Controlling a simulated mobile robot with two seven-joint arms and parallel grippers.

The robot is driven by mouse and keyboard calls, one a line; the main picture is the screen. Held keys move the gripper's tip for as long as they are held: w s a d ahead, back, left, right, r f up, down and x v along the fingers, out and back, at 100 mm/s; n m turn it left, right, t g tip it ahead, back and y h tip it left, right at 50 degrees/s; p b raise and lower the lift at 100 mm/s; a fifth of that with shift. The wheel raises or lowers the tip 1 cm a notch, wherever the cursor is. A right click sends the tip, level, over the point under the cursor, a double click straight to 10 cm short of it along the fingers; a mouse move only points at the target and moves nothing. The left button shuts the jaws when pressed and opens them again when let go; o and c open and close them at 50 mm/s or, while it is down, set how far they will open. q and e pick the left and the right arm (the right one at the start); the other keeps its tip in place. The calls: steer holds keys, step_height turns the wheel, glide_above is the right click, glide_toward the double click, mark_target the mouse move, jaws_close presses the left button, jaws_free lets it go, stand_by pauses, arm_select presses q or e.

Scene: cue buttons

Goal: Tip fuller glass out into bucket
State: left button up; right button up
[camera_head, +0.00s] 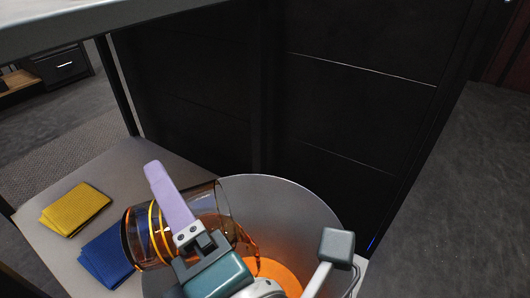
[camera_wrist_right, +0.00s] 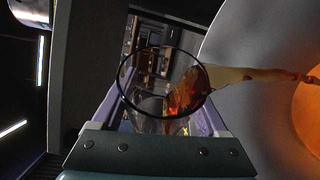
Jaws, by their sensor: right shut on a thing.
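A clear glass with yellow bands (camera_head: 142,238) lies tipped on its side at the bucket's left rim, its mouth to the right. My right gripper (camera_head: 170,205), with lavender fingers, is shut on it. In the right wrist view the glass (camera_wrist_right: 150,118) sits between the fingers, and an amber stream (camera_wrist_right: 245,74) runs out of its mouth to the right. The grey bucket (camera_head: 290,205) stands below and right of the glass, with orange liquid (camera_head: 275,270) at its bottom. Amber liquid shows inside the glass. My left gripper and any second glass are not in view.
A yellow cloth (camera_head: 77,209) and a blue cloth (camera_head: 103,262) lie on the light grey surface (camera_head: 150,160) to the left. A black panelled cabinet (camera_head: 340,100) stands close behind the bucket. Grey floor (camera_head: 480,190) is clear on the right.

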steer(key=shift+a, duration=0.1)
steer(key=shift+s+a, duration=0.1)
steer(key=shift+a, duration=0.3)
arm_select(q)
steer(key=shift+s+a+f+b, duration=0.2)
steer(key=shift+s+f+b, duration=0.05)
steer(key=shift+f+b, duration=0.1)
arm_select(e)
steer(key=shift+f+m, duration=0.1)
steer(key=shift+m, duration=0.2)
arm_select(q)
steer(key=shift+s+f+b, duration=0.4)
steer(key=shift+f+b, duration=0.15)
steer(key=shift+b, duration=0.05)
arm_select(e)
steer(key=shift+f+m+t, duration=0.25)
steer(key=shift+m+t, duration=0.05)
steer(key=shift+m, duration=0.2)
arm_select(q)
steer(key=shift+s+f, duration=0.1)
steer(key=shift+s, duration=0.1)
arm_select(e)
steer(key=shift+d+r+m+y, duration=0.1)
steer(key=shift+d+m+y, duration=0.15)
steer(key=shift+m+y, duration=0.05)
